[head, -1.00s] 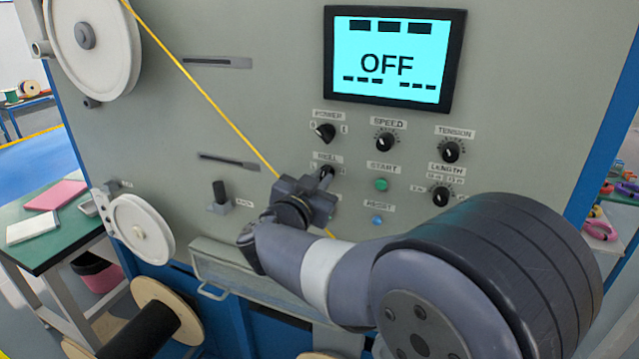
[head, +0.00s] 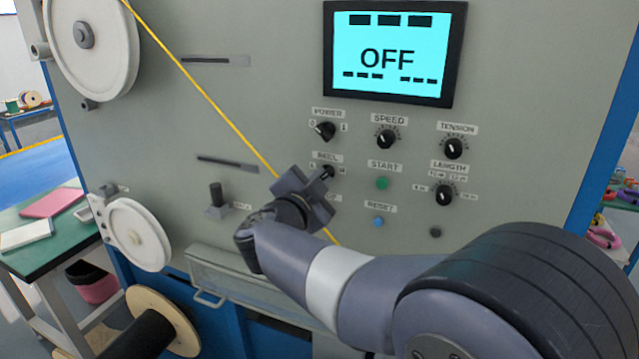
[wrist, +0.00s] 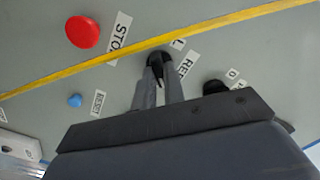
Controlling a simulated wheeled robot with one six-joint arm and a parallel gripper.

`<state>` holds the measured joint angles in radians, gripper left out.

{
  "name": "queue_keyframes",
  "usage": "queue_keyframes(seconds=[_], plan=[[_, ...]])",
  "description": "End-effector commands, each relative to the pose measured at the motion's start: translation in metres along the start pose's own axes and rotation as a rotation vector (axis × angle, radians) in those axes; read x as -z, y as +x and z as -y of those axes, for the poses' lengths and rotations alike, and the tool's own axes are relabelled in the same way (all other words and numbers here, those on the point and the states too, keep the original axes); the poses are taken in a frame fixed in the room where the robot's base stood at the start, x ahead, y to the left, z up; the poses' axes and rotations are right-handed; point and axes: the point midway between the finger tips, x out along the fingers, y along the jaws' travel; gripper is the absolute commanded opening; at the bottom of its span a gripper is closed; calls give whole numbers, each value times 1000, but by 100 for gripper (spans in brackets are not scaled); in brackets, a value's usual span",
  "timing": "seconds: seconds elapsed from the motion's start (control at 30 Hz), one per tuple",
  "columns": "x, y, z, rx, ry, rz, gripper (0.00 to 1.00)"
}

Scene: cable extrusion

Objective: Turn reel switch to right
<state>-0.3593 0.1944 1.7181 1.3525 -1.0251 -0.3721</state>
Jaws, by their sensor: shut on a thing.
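The reel switch (head: 329,170) is a black knob under the "REEL" label on the grey panel, below the power knob. In the wrist view it also shows as a black knob (wrist: 157,58) at the fingertips. My gripper (head: 323,179) reaches it from the lower left and is shut on it. The two grey fingers (wrist: 159,82) close around the knob's grip. The gripper body covers the panel below the switch, and the exact pointer direction of the knob is hard to make out. The screen (head: 388,56) reads "OFF".
The power knob (head: 326,131) is just above, with the green start button (head: 382,183) and blue reset button (head: 378,221) to the right. A red stop button (wrist: 82,31) shows in the wrist view. A yellow cable (head: 222,115) runs diagonally behind my gripper.

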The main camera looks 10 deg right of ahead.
Motion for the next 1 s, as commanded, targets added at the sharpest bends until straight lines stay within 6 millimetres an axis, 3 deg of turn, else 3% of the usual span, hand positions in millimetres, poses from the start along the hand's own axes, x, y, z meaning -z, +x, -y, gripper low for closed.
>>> queue_keyframes(seconds=[0.37,0.4,0.63,1.0], plan=[[0,0,0,-1,7,0,0],[0,0,0,-1,7,0,13],[0,0,0,-1,6,0,32],[0,-8,0,0,6,0,33]])
